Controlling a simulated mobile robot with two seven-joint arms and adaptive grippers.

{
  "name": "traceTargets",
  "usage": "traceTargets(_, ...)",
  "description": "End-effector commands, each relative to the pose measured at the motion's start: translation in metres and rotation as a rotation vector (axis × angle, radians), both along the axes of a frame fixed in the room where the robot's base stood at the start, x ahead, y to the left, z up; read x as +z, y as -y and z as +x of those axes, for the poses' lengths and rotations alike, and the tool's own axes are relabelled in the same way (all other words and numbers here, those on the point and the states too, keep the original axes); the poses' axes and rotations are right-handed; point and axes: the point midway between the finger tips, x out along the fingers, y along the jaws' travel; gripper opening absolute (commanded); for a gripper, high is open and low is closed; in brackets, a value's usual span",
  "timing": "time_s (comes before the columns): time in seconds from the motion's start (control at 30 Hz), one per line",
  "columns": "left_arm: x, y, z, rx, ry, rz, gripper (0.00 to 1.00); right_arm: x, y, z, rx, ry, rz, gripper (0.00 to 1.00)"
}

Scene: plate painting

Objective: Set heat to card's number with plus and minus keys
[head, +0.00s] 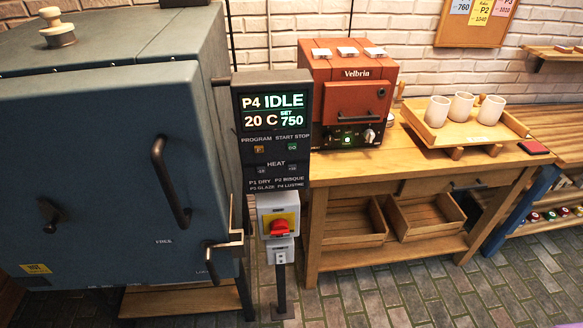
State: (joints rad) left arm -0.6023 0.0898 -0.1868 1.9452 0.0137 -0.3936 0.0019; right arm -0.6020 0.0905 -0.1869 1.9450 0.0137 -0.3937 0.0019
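The control panel (277,200) stands on a post beside the blue kiln. Its display (273,108) reads P4, IDLE, 20 C and SET 750. Under the HEAT label sit two small dark keys, the minus key (262,170) on the left and the plus key (292,168) on the right. At the top right, cards hang on a cork board, cut off by the picture's top edge: a pale card (462,5) ending in 760, a yellow card (481,10) marked P2 with a number like 1240, and a pink card (503,8) marked P3. Neither gripper shows.
The blue kiln (90,170) with its door handle fills the left. A red switch (279,228) sits below the panel. A small red kiln (345,95) and a wooden tray (480,135) with white cups stand on the workbench (400,165). Brick floor (400,290) lies clear in front.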

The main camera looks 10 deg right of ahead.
Motion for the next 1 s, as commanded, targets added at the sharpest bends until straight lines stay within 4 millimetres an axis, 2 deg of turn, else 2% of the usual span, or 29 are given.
traceTargets(0.23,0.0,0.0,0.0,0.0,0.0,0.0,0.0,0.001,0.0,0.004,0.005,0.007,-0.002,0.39)
traceTargets(0.53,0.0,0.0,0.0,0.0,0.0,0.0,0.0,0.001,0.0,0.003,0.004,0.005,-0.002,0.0)
traceTargets(1.0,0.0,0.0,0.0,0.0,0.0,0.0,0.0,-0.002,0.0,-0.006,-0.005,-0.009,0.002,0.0)
